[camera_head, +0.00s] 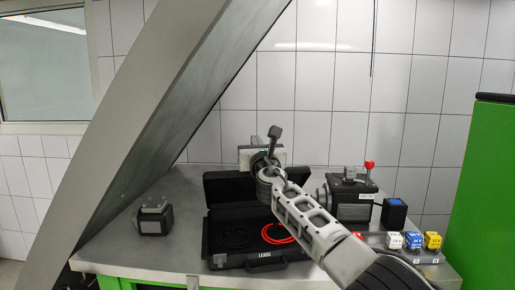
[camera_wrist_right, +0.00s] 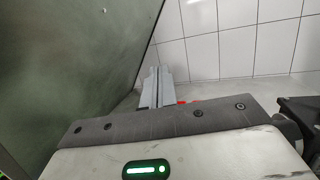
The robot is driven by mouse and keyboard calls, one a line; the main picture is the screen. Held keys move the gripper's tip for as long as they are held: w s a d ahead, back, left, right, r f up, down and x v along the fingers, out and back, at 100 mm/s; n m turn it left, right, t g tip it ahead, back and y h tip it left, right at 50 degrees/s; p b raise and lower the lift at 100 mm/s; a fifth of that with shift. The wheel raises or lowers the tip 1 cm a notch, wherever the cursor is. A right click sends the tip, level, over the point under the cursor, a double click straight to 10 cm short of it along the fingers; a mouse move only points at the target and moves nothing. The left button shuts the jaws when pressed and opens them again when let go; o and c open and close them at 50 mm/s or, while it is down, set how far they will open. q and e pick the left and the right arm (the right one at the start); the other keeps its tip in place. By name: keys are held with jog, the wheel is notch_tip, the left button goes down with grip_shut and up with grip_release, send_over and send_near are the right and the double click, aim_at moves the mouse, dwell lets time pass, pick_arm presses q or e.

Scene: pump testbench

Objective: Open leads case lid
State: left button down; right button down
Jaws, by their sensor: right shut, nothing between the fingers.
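The black leads case (camera_head: 262,264), labelled LEADS, lies on the metal bench with its lid (camera_head: 225,188) raised at the back. Its open base shows dark leads on the left and a coiled red lead (camera_head: 277,234) on the right. My right gripper (camera_head: 262,157) is above and in front of the raised lid, and my right arm covers part of the lid and the case's right side. In the right wrist view its two fingers (camera_wrist_right: 157,88) are together, with nothing between them. Whether it touches the lid cannot be told. My left gripper is out of view.
A wide slanted grey beam (camera_head: 150,120) crosses the left. A small dark device (camera_head: 154,217) stands left of the case. A black box with a red-topped lever (camera_head: 352,200), a blue-topped box (camera_head: 394,213) and coloured blocks (camera_head: 412,240) stand to the right. A green cabinet (camera_head: 485,190) is far right.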

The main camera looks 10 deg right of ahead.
jog(key=shift+w, duration=0.25)
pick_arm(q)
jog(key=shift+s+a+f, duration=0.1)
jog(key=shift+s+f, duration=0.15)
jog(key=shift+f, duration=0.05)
pick_arm(e)
jog(key=shift+s+r, duration=0.1)
jog(key=shift+s, duration=0.05)
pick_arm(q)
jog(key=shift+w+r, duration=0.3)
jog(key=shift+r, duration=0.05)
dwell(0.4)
